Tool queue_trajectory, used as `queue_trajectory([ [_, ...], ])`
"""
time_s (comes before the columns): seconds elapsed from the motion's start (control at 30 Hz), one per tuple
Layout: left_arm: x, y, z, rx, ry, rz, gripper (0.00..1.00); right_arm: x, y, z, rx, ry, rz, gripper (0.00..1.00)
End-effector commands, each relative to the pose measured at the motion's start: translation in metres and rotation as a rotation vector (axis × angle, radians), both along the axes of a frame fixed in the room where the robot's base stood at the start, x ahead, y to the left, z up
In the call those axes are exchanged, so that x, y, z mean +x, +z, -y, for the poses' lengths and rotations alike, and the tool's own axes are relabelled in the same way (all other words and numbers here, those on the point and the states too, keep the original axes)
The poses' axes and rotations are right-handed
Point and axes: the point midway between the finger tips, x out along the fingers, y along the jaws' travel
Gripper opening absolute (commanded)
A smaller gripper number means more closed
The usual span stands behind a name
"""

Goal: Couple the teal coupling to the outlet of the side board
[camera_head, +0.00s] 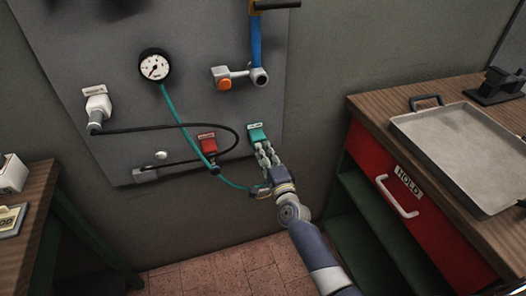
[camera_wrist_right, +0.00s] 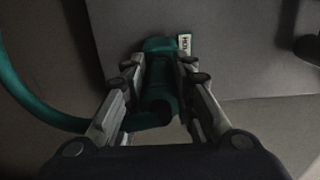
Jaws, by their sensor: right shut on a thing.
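The side board (camera_head: 110,60) is a grey panel on the wall. Its teal outlet (camera_head: 257,133) with a white label is at the board's lower right; it also shows in the right wrist view (camera_wrist_right: 158,45). My right gripper (camera_head: 267,158) is just below this outlet, shut on the teal coupling (camera_wrist_right: 160,88). The coupling lines up with the outlet and appears to meet it; I cannot tell whether it is fully seated. A teal hose (camera_head: 183,128) runs from the gauge (camera_head: 154,66) down to the gripper. My left gripper is not in view.
A red outlet (camera_head: 207,143) sits left of the teal one, with a black hose (camera_head: 180,126) looping past it. A white fitting (camera_head: 98,103) is at left. Above are a blue pipe and orange-capped valve (camera_head: 225,84). A bench with a metal tray (camera_head: 465,150) stands right.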

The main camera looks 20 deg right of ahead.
Motion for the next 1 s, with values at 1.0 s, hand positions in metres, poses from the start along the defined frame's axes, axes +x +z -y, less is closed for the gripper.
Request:
queue_trajectory([
  [1.0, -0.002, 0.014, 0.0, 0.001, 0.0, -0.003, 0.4, -0.041, 0.001, 0.002, 0.0, 0.0, 0.001, 0.0],
])
